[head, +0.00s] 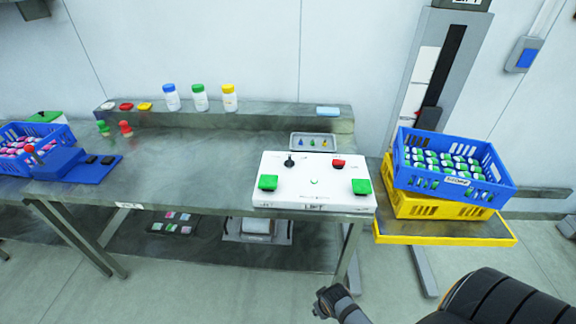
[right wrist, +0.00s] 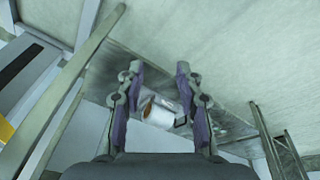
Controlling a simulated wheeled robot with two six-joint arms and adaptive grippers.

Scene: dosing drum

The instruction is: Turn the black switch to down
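The black switch (head: 289,161) is a small knob with a short upright stem. It stands on the upper left of the white control box (head: 315,196) on the table, in the head view. The box also has a red button (head: 338,163) and two green buttons, left (head: 268,182) and right (head: 360,186). My right gripper (head: 328,302) is low in front of the table, below and apart from the box. In the right wrist view its two fingers (right wrist: 159,75) are spread with nothing held between them. My left gripper is not in view.
A grey tray (head: 300,148) with small coloured pieces lies behind the box. Blue (head: 500,200) and yellow crates stand on a yellow-edged stand to the right. Bottles line the back ledge (head: 280,112). A white roll (right wrist: 158,115) shows beyond my right fingers. The middle tabletop is clear.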

